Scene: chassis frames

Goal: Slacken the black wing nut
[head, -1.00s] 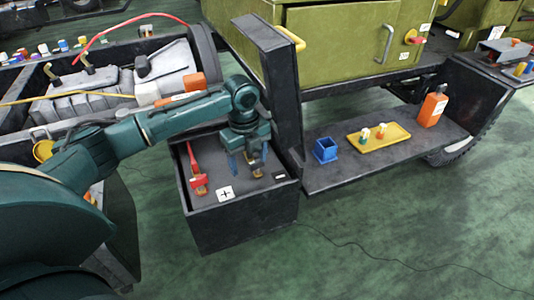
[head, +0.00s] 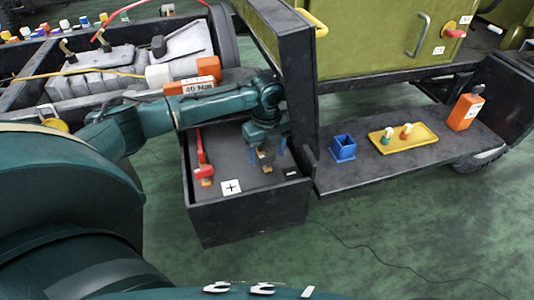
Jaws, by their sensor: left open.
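The open black box (head: 245,215) in front of the chassis has a grey top inside, marked with a plus label (head: 231,187) and a minus label. A red clamp (head: 201,150) with a brass end lies on its left side. My left gripper (head: 266,160) points down over the right part of the box, near the minus label, fingers apart. A small brass piece (head: 266,168) shows between or just beyond the fingers. I cannot make out the black wing nut; my gripper covers that spot. My right gripper is not in view.
A dark upright panel (head: 297,100) stands close to the right of my left gripper. The step beyond holds a blue cup (head: 343,148), a yellow tray (head: 415,130) and an orange bottle (head: 466,111). An orange tool (head: 198,86) reading 40 Nm lies behind my arm.

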